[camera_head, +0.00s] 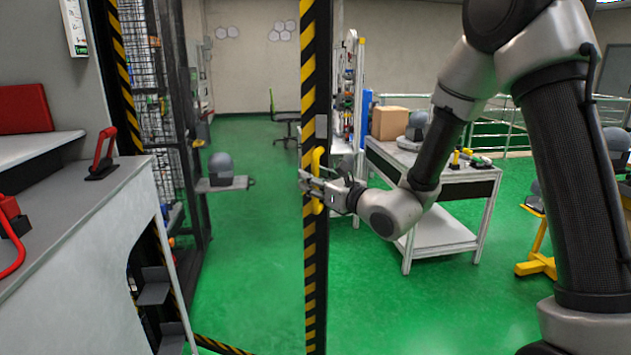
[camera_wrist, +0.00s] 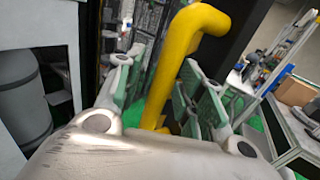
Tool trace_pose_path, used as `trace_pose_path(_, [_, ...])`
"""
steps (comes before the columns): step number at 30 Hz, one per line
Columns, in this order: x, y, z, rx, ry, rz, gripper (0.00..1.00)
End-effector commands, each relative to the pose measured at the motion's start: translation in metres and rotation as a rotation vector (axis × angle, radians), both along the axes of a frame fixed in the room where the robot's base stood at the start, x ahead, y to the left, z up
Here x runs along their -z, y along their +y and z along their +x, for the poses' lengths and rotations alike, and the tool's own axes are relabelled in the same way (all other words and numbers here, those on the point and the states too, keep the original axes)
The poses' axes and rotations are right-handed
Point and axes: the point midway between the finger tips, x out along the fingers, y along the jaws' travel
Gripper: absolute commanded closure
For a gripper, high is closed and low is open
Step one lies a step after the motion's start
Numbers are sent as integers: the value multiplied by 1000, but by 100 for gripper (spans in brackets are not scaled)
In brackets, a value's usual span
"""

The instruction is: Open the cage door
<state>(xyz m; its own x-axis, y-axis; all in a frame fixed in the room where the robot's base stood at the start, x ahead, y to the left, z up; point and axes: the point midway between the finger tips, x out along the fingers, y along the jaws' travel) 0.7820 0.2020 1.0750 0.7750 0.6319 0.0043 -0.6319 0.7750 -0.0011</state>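The cage door's edge is a black post with yellow stripes (camera_head: 315,255), upright in the middle of the head view. A yellow handle (camera_head: 317,165) is fixed to it at mid height. My gripper (camera_head: 316,188) reaches it from the right, with its fingers around the handle. In the wrist view the yellow handle (camera_wrist: 165,80) runs between the two green-padded fingers of my gripper (camera_wrist: 163,90), which lie close on both sides of it. The exact contact is partly hidden.
A grey workbench (camera_head: 85,205) with a red handle (camera_head: 103,155) stands at the left. Wire mesh (camera_head: 150,90) and a striped frame are behind it. A white table (camera_head: 440,238) with a cardboard box (camera_head: 390,123) stands at the right. Green floor (camera_head: 250,270) is open between.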

Motion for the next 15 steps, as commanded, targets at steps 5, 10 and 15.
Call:
trace_pose_path(5, [1,-1,0,1,2,0,61])
trace_pose_path(10, [1,-6,-6,3,4,-1,61])
trace_pose_path(15, [1,-25,-28,4,4,-1,61])
